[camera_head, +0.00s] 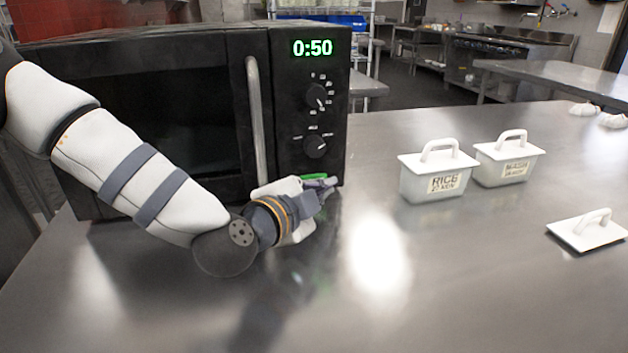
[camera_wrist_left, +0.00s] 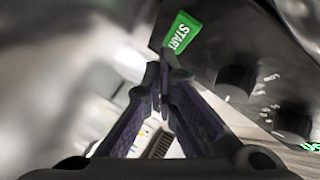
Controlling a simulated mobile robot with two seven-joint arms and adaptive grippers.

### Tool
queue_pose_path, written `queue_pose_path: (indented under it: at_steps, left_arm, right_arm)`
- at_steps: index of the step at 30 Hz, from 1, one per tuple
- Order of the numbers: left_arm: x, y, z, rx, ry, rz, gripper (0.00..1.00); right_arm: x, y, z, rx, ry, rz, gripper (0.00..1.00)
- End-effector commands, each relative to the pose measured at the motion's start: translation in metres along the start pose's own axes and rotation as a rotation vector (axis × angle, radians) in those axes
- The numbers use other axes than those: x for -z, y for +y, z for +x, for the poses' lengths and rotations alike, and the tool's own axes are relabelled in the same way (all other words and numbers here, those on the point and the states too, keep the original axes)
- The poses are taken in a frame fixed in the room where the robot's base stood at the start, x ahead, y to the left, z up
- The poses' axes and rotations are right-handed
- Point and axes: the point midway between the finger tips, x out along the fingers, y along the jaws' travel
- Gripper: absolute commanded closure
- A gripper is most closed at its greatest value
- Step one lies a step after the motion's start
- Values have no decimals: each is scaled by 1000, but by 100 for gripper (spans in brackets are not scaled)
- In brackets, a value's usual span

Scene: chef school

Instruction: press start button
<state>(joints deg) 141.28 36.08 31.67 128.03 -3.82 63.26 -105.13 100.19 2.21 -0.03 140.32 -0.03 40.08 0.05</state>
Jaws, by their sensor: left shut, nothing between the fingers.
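The green start button (camera_head: 314,177) is low on the control panel of the black microwave (camera_head: 291,100). My left gripper (camera_head: 331,182) is in front of the panel's lower part and partly covers the button in the head view. In the left wrist view the button (camera_wrist_left: 182,32) reads START and lies just beyond the fingertips (camera_wrist_left: 161,76). The fingers are shut with nothing between them. I cannot tell whether the tips touch the button. The microwave display (camera_head: 312,48) reads 0:50. My right gripper is not in view.
Two dials (camera_head: 316,146) sit above the button, and a vertical door handle (camera_head: 257,120) is left of them. White lidded containers labelled RICE (camera_head: 435,185) and MASH (camera_head: 512,168) stand to the right. A loose white lid (camera_head: 575,236) lies farther right. The front counter is clear.

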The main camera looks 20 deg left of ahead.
Motion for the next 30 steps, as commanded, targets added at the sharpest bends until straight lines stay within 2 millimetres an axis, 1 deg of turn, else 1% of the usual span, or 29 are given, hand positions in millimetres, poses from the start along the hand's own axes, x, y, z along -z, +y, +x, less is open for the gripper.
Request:
queue_pose_path:
  at_steps: [12,19,30]
  left_arm:
    - [0,0,0,0,0,0,100]
    - [-2,-6,5,4,2,3,100]
    - [-4,-4,6,0,0,0,100]
  right_arm:
    - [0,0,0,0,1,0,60]
    - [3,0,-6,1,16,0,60]
    - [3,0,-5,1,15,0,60]
